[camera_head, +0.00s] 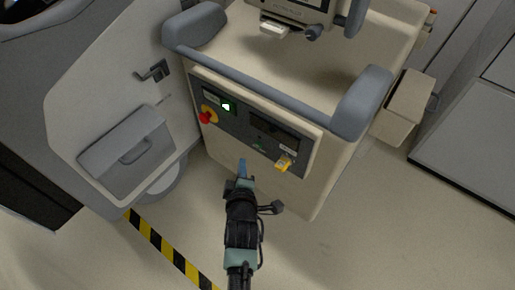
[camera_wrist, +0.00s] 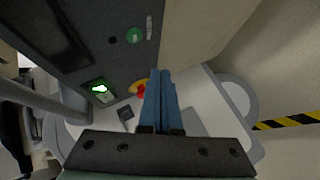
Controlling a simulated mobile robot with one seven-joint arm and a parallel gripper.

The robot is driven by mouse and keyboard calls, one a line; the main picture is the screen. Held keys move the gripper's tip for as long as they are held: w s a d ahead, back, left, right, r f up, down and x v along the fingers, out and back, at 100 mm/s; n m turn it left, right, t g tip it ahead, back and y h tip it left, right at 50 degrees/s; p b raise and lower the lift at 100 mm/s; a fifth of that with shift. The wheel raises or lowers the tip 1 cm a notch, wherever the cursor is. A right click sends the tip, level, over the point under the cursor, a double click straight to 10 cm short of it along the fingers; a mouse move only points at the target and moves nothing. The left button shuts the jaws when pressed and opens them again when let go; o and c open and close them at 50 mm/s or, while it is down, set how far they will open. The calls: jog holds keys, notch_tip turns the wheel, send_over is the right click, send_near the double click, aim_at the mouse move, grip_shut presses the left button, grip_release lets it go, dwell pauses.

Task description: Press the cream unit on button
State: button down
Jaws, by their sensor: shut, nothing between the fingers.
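The cream unit (camera_head: 290,80) stands upright, with a dark control panel (camera_head: 235,125) on its front. The panel carries a lit green switch (camera_head: 226,106), which also shows in the wrist view (camera_wrist: 100,89). A small round green button (camera_head: 260,147) sits lower on the panel and also shows in the wrist view (camera_wrist: 134,35). I cannot read which one is marked on. My gripper (camera_head: 242,163) is in front of the panel's lower edge, apart from both. In the wrist view its blue fingers (camera_wrist: 160,75) are shut together and empty.
A red knob on a yellow base (camera_head: 206,116) sits left of the lit switch. A yellow piece (camera_head: 284,163) sticks out at the panel's right. A grey-white cart (camera_head: 115,100) stands close on the left. Floor is open in front, with a yellow-black stripe (camera_head: 160,243).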

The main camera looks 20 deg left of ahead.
jog(key=shift+w+d+b, duration=0.25)
jog(key=shift+w+b, duration=0.1)
jog(key=shift+w, duration=0.3)
jog(key=shift+w+d+b, duration=0.25)
jog(key=shift+w+b, duration=0.15)
jog(key=shift+w, duration=0.25)
jog(key=shift+w+d+b, duration=0.25)
jog(key=shift+w+b, duration=0.1)
jog(key=shift+w, duration=0.3)
dwell(0.6)
jog(key=shift+w+d+b, duration=0.1)
jog(key=shift+w+b, duration=0.3)
jog(key=shift+w+d+b, duration=0.2)
jog(key=shift+w+b, duration=0.15)
jog(key=shift+w, duration=0.05)
dwell(0.5)
dwell(0.3)
jog(key=shift+s+a+p, duration=0.35)
jog(key=shift+s+p, duration=0.15)
jog(key=shift+s, duration=0.3)
jog(key=s+p, duration=0.1)
jog(key=s+a+p, duration=0.1)
jog(key=s, duration=0.1)
jog(key=s+p, duration=0.1)
jog(key=shift+s+a, duration=0.35)
jog(key=shift+s, duration=0.05)
